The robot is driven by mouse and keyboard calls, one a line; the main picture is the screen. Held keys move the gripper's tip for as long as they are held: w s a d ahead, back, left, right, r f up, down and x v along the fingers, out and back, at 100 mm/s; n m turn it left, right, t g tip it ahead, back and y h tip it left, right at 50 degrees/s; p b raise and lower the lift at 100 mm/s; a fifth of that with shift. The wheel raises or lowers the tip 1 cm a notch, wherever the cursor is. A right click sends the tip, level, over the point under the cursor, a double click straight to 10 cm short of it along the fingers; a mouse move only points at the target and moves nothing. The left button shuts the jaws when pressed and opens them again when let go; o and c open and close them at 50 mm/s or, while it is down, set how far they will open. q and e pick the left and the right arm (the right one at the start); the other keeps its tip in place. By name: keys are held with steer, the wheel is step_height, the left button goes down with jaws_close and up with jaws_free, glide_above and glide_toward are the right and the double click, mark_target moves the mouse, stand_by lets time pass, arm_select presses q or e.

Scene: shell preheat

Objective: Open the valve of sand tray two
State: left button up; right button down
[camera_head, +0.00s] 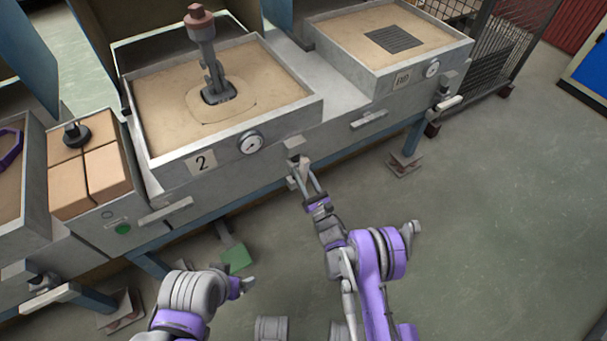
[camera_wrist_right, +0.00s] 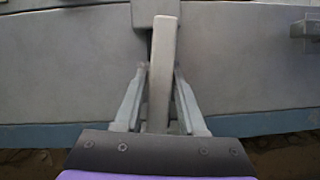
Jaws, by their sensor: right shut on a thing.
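Sand tray two (camera_head: 285,121) is a grey sand-filled box with a "2" label (camera_head: 201,162) and a round gauge (camera_head: 250,143) on its front. Its valve (camera_head: 293,158) sits below, to the right of the gauge, with a pale bar-shaped lever. In the right wrist view the lever (camera_wrist_right: 162,65) runs lengthwise from its mount down between my fingers. My right gripper (camera_head: 303,175) is shut on this lever, one finger on each side (camera_wrist_right: 158,88). My left gripper (camera_head: 246,285) is low over the floor, away from the trays; its jaws are too small to read.
A tool with a brown top (camera_head: 201,22) stands in tray two's sand. Another sand tray (camera_head: 460,50) is at right, with a lever (camera_head: 447,104) pointing sideways. Boxed brown blocks (camera_head: 108,165) are at left. Grey handles (camera_head: 166,210) jut from the bench front. Floor at right is clear.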

steer(key=shift+n+g+y, duration=0.3)
steer(key=shift+n+y, duration=0.2)
steer(key=shift+n, duration=0.7)
steer(key=c, duration=0.6)
jaws_free()
steer(key=shift+c, duration=0.2)
steer(key=p+v, duration=0.1)
steer(key=v, duration=0.9)
steer(key=shift+s+d, duration=0.25)
steer(key=shift+f, duration=0.15)
